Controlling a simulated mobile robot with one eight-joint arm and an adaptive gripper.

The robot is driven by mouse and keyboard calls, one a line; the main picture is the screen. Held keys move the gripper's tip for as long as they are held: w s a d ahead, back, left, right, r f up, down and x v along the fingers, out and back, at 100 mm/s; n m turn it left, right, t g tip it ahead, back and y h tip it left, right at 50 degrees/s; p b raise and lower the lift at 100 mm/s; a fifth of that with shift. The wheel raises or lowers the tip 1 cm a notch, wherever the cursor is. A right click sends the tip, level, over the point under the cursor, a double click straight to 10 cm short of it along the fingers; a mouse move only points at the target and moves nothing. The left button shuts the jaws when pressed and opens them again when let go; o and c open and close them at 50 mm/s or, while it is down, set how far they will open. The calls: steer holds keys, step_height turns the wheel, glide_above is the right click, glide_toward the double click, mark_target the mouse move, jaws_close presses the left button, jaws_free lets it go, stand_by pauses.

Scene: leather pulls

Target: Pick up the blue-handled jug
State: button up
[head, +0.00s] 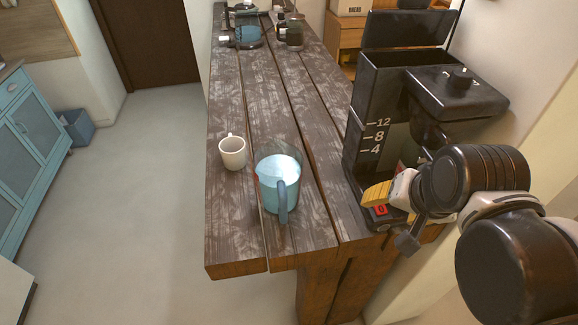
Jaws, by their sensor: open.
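The blue-handled jug (271,187) stands upright on the wooden table near its front end. It has a clear upper part, a pale blue body and a blue handle facing the camera. My gripper (392,218) is at the right, in front of the coffee machine's base and right of the jug. It is open, apart from the jug, and nothing shows between its fingers. My arm comes in from the right edge and hides part of the machine.
A white mug (232,153) stands just left of the jug. A black coffee machine (372,140) stands along the table's right side. A blue round item (248,35) and a dark glass vessel (294,33) are at the far end. The middle of the table (268,100) is clear.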

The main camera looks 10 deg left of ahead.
steer(key=w+a+r+m+g+p, duration=0.2)
steer(key=w+a+r+m+p, duration=0.15)
steer(key=a+r+p, duration=0.35)
steer(key=m+g+p, duration=0.4)
steer(key=m+p, duration=0.3)
steer(key=m, duration=0.1)
glide_above(284, 191)
steer(key=shift+r+h, duration=0.2)
steer(key=shift+h, duration=0.1)
steer(key=shift+m, duration=0.25)
step_height(284, 191, down, 5)
steer(key=shift+f+b, duration=0.1)
steer(key=shift+b, duration=0.3)
step_height(284, 191, down, 5)
steer(key=shift+w+a+f+b, duration=0.15)
steer(key=shift+f+b, duration=0.05)
steer(key=shift+b, duration=0.15)
steer(key=c, duration=1.3)
